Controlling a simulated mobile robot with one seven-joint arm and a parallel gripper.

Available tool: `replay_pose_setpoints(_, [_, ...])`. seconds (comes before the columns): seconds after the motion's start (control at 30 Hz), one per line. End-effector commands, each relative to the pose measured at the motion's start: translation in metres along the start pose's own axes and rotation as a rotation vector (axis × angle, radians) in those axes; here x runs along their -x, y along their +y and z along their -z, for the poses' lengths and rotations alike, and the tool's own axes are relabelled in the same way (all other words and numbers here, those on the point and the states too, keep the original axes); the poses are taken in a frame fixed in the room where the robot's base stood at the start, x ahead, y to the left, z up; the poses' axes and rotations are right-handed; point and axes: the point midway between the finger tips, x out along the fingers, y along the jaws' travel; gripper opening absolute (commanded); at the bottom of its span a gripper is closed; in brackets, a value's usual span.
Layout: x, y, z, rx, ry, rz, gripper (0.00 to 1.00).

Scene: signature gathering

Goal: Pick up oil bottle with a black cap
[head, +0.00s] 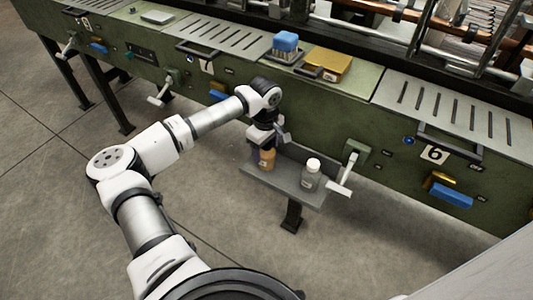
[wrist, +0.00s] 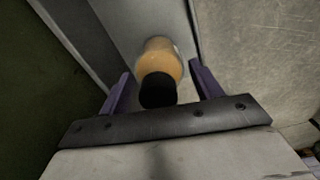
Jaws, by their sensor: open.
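The oil bottle (head: 267,158) has an amber body and stands on the grey shelf (head: 259,174) at the front of the green machine. In the head view my gripper (head: 265,140) is right above it and hides its top. In the wrist view the bottle's amber body (wrist: 160,60) and black cap (wrist: 157,90) show between my two fingers (wrist: 160,88). The fingers are apart, one on each side of the bottle, with gaps visible on both sides.
A grey bottle with a white cap (head: 311,175) stands on the same shelf to the right. A white lever handle (head: 345,178) sticks out by the shelf's right end. The green machine front (head: 325,125) rises behind the shelf. Open floor (head: 380,250) lies in front.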

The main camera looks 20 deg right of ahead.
Motion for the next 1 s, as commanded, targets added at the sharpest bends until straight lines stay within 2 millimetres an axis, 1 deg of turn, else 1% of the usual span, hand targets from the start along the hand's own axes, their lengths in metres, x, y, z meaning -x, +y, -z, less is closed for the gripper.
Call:
replay_pose_setpoints(0.07, [-0.01,0.0,-0.001,0.0,-0.003,0.0,0.64])
replay_pose_setpoints(0.17, [-0.017,0.0,-0.001,0.0,0.0,0.0,0.64])
replay_pose_setpoints(0.4, [-0.019,0.0,-0.001,-0.001,0.001,0.0,0.64])
replay_pose_setpoints(0.67, [-0.019,0.0,-0.001,-0.001,0.001,0.0,0.3])
replay_pose_setpoints(0.7, [-0.018,0.0,-0.001,-0.001,0.001,-0.001,0.29])
replay_pose_setpoints(1.0, [-0.015,0.001,0.0,0.0,0.002,-0.001,0.29])
